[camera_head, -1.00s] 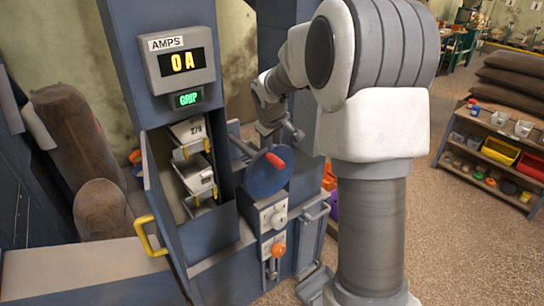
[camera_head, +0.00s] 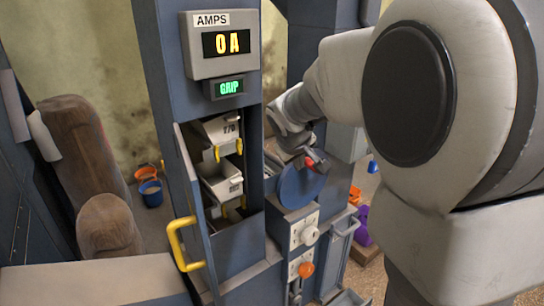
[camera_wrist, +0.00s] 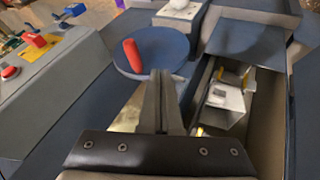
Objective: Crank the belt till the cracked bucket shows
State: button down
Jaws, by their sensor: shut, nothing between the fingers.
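The blue crank disc (camera_head: 298,188) has a red handle (camera_head: 318,160). In the wrist view the disc (camera_wrist: 160,52) and upright red handle (camera_wrist: 132,55) lie ahead of my gripper (camera_wrist: 164,75). My gripper is shut and empty, with the handle ahead and left of its fingertips, apparently apart. In the head view my gripper (camera_head: 308,158) is small and overlaps the handle area. White belt buckets show in the open hatch: an upper one (camera_head: 218,130) with a number on it and a lower one (camera_head: 222,182). I can make out no crack on them.
The display (camera_head: 226,42) reads 0 A, with a green GRIP sign (camera_head: 229,87) below. The open hatch door has a yellow handle (camera_head: 180,245). Below the crank are a white knob panel (camera_head: 304,232) and an orange knob (camera_head: 306,270). Brown sacks (camera_head: 90,150) stand left.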

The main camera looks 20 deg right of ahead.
aim_at(312, 168)
jog(key=w+d+f, duration=0.5)
jog(key=d+f, duration=0.1)
jog(key=shift+w+d+f+p, duration=0.25)
jog(key=shift+w+f+p, duration=0.1)
jog(key=shift+w+p, duration=0.1)
jog(key=shift+r+p, duration=0.15)
jog(key=shift+p, duration=0.2)
jog(key=p, duration=0.2)
jog(key=d+p, duration=0.1)
jog(key=p, duration=0.1)
jog(key=d+r+y+p, duration=0.1)
jog(key=p, duration=0.2)
jog(key=shift+w+d, duration=0.25)
jog(key=shift+w, duration=0.15)
jog(key=shift+f, duration=0.1)
jog(key=shift+a, duration=0.15)
